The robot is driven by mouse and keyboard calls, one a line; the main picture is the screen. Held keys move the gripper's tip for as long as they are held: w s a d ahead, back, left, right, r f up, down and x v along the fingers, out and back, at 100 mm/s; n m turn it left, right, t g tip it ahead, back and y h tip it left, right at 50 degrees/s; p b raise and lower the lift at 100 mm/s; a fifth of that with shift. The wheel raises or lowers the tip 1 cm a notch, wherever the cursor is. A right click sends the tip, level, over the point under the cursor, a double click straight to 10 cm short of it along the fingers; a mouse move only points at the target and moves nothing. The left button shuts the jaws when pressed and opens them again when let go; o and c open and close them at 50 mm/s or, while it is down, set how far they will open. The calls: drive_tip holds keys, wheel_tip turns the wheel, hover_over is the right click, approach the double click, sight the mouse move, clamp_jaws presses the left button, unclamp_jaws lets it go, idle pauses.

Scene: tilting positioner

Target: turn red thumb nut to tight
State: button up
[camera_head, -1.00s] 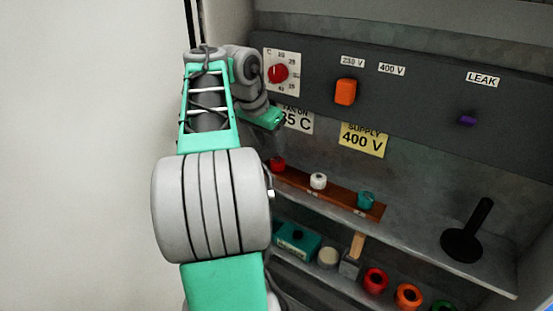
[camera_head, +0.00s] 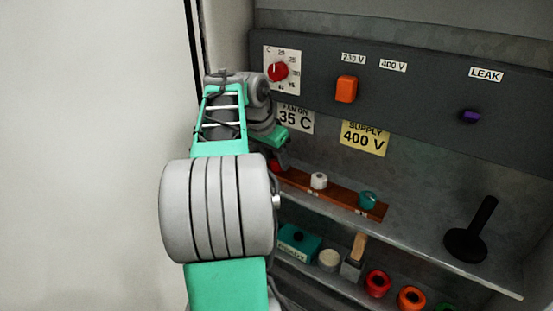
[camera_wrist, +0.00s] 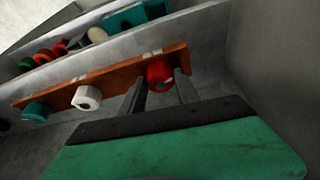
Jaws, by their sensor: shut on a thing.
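The red thumb nut (camera_wrist: 159,74) sits at one end of a brown wooden strip (camera_wrist: 110,76) on the shelf, and part of it shows in the head view (camera_head: 275,165). My gripper (camera_wrist: 160,86) is at the nut, with one finger on each side, shut on it. A white nut (camera_wrist: 87,97) and a teal nut (camera_wrist: 37,111) stand farther along the same strip. The head view also shows the white nut (camera_head: 319,180) and teal nut (camera_head: 367,200). My arm hides part of the red nut there. I cannot read the nut's turn angle.
A dark panel above carries a red dial (camera_head: 278,71), an orange switch (camera_head: 346,89) and a purple knob (camera_head: 471,116). A black upright handle (camera_head: 472,235) stands at the right of the shelf. A lower shelf holds a teal box (camera_head: 299,242) and several coloured rings.

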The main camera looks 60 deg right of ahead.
clamp_jaws()
drive_tip(key=m+p, duration=0.1)
drive_tip(key=p, duration=0.2)
drive_tip(key=shift+w+r+m+g, duration=0.1)
drive_tip(key=shift+r+m+g, duration=0.2)
drive_tip(key=shift+r+g, duration=0.1)
drive_tip(key=shift+f+m+p, duration=0.1)
drive_tip(key=shift+m+p, duration=0.35)
drive_tip(key=shift+m, duration=0.15)
drive_tip(key=shift+f+m+g, duration=0.25)
drive_tip(key=shift+m+g, duration=0.05)
drive_tip(key=shift+m, duration=0.1)
drive_tip(key=o, duration=0.6)
unclamp_jaws()
drive_tip(key=p+v, duration=0.2)
drive_tip(key=v, duration=0.5)
drive_tip(key=shift+r, duration=0.35)
